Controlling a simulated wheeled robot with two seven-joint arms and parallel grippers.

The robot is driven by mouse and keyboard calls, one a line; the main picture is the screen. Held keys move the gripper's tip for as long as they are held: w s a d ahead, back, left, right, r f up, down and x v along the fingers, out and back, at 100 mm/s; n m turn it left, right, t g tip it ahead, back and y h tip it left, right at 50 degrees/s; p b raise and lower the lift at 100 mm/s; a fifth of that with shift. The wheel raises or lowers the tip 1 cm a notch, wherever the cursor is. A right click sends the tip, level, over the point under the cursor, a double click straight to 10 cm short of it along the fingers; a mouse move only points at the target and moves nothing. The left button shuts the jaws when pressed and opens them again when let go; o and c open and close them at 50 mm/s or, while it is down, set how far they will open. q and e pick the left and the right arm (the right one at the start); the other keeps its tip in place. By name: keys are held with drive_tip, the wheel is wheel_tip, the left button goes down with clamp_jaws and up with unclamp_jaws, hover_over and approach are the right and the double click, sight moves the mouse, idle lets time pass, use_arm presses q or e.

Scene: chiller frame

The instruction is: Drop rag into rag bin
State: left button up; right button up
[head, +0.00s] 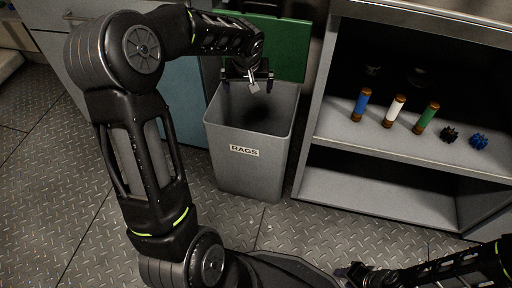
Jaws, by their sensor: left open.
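The grey rag bin (240,172) stands on the floor in the middle of the head view, with a "RAGS" label on its front. Its green lid (288,48) is raised at the back. My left gripper (250,80) is over the bin's open mouth, near the back rim, with its fingers apart. A small light grey piece (254,87) shows between the fingers; I cannot tell whether it is part of the gripper or a bit of rag. The inside of the bin is dark and I make out no rag there. My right gripper (358,274) is low at the bottom edge, its fingers unclear.
A grey shelf unit (345,147) stands right of the bin. It holds a blue cylinder (361,104), a white cylinder (394,111), a green cylinder (427,118), a black gear-like part (449,135) and a blue one (479,142). Plated floor (50,180) is clear at left.

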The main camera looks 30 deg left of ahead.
use_arm(q)
drive_tip(key=shift+s+d+r, duration=0.15)
drive_tip(key=shift+s+r, duration=0.1)
drive_tip(key=shift+r, duration=0.35)
drive_tip(key=shift+s, duration=0.1)
idle(0.4)
